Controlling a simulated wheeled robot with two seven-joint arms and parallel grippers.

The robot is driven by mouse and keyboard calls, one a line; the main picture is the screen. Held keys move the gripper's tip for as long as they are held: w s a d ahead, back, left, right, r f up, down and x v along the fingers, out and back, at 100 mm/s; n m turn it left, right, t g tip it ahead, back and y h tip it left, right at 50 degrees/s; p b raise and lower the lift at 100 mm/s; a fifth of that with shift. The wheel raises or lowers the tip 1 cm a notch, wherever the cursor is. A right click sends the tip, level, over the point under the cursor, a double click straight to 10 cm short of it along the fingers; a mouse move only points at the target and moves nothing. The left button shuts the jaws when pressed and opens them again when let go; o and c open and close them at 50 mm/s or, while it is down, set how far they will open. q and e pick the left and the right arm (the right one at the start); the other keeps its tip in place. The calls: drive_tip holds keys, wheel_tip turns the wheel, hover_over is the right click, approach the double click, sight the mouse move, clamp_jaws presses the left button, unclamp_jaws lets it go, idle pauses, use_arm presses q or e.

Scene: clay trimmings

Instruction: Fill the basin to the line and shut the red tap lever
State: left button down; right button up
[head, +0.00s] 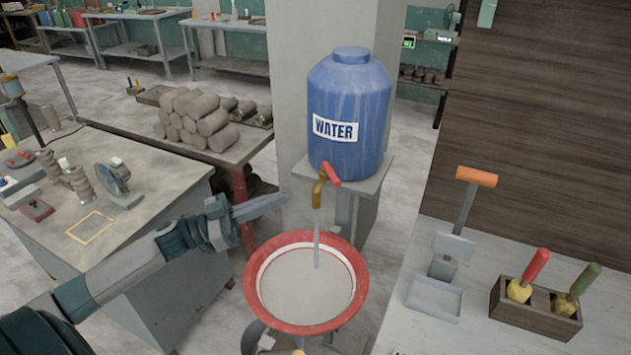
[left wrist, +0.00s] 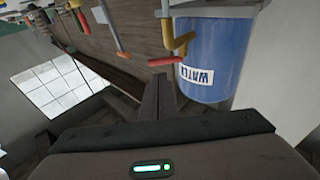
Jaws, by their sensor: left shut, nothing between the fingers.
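The blue water barrel (head: 350,105) stands on a grey stand. Its brass tap (head: 319,190) has a red lever (head: 331,174). A thin pale stream (head: 317,240) runs from the spout into the red-rimmed basin (head: 257,312) below. The basin has a white inner band with a thin dark line and a pale grey surface inside; I cannot tell the exact level against the line. My left gripper (head: 281,201) is shut and empty, left of the tap and apart from it, above the basin's far left side. The left wrist view shows the barrel (left wrist: 208,55) upside down, with the red lever (left wrist: 167,61) beyond the fingers. My right gripper is not in view.
A bench with clay rolls (head: 205,120) stands behind my left arm, and a tool-covered worktable (head: 150,235) lies left.

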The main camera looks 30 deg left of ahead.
use_arm(q)
drive_tip(key=p, duration=0.4)
approach(331, 174)
drive_tip(key=d+f+x, duration=0.1)
drive_tip(key=x, duration=0.3)
drive_tip(key=shift+x, duration=0.75)
drive_tip(key=shift+a+r+p, duration=0.1)
drive_tip(key=shift+p, duration=0.2)
